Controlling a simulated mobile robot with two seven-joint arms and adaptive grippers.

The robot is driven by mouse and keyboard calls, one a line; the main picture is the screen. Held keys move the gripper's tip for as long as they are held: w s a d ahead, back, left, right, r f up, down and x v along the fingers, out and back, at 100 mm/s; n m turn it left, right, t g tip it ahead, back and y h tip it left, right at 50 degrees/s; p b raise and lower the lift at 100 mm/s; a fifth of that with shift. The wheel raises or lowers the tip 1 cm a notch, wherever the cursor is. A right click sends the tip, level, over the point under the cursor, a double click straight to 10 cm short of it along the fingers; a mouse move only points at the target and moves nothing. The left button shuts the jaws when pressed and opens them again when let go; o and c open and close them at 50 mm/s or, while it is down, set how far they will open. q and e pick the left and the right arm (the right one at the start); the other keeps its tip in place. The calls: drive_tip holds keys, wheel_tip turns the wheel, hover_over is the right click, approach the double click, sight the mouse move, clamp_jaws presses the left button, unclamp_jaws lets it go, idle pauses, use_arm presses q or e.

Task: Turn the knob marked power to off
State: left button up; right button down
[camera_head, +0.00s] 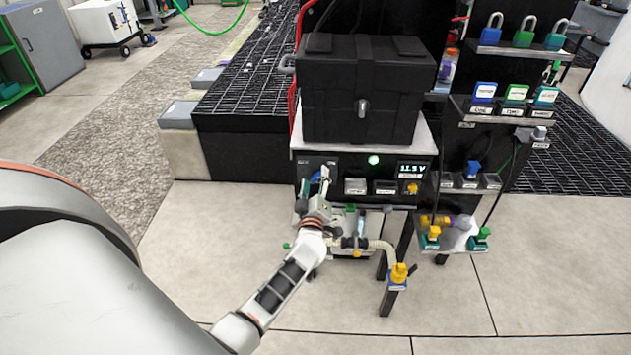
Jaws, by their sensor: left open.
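A black control panel (345,165) is on the front of the bench, below the black case. It has a lit green lamp (374,160), a display (411,168) reading about 11.5 V, and a small yellow knob (412,188) at its right. A blue part (315,178) shows at the panel's left end, partly hidden by my left gripper (324,178). I cannot read a power marking or tell the knob's setting. The left gripper is open, its fingers in front of the panel's left end; contact cannot be told. My right gripper is not in view.
A black case (365,90) stands on the bench top. Below the panel are a hose (378,245) and a yellow fitting (399,272). Padlocks (523,34) and tags sit on shelves at the right. The floor at the front right is clear.

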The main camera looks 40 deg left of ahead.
use_arm(q)
drive_tip(key=c, duration=1.1)
drive_tip(key=shift+c, duration=0.2)
